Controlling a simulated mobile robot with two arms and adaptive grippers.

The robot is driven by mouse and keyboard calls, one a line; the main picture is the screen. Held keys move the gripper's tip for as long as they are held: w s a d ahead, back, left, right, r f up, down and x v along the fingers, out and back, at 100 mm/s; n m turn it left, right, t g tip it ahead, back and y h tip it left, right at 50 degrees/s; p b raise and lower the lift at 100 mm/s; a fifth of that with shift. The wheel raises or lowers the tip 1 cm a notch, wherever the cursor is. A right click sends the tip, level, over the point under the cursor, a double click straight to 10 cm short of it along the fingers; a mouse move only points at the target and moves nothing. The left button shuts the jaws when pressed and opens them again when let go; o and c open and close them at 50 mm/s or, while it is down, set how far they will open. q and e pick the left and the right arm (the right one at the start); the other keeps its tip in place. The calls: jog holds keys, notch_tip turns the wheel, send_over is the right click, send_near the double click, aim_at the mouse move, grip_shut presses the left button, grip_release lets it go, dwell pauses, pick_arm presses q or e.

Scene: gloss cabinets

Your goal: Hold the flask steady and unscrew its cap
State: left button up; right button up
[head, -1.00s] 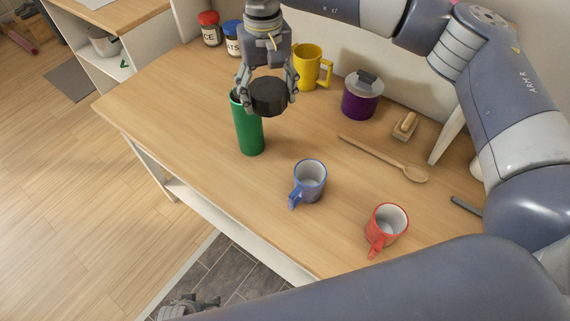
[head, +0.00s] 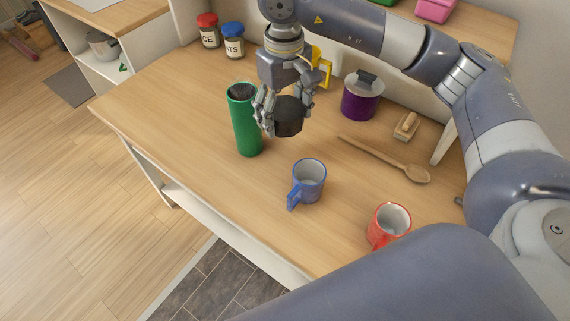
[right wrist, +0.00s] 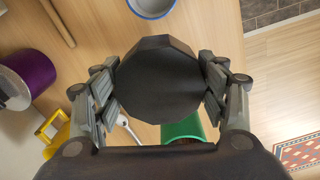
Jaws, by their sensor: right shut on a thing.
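The green flask (head: 245,125) stands on the wooden worktop with its top open and a dark inside showing; no gripper is on it. Its rim also shows low in the right wrist view (right wrist: 187,129). My right gripper (head: 286,113) is shut on the black cap (head: 289,121), holding it in the air just right of the flask and apart from it. In the right wrist view the dark faceted cap (right wrist: 158,80) sits between both fingers. My left gripper is out of view.
A blue mug (head: 309,182) and a red mug (head: 390,224) stand nearer the front edge. A wooden spoon (head: 385,160), brush (head: 406,126), purple pot (head: 360,100) and yellow mug (head: 325,68) are right and behind. Two jars (head: 232,38) stand at the back. The worktop left of the flask is clear.

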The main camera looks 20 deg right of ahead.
aim_at(285, 171)
notch_tip(285, 171, down, 17)
jog(key=shift+s+f+p, duration=0.1)
jog(key=shift+p, duration=0.95)
jog(key=shift+f, duration=0.35)
jog(key=shift+f, duration=0.1)
jog(key=o, duration=1.2)
jog(key=shift+c, duration=0.2)
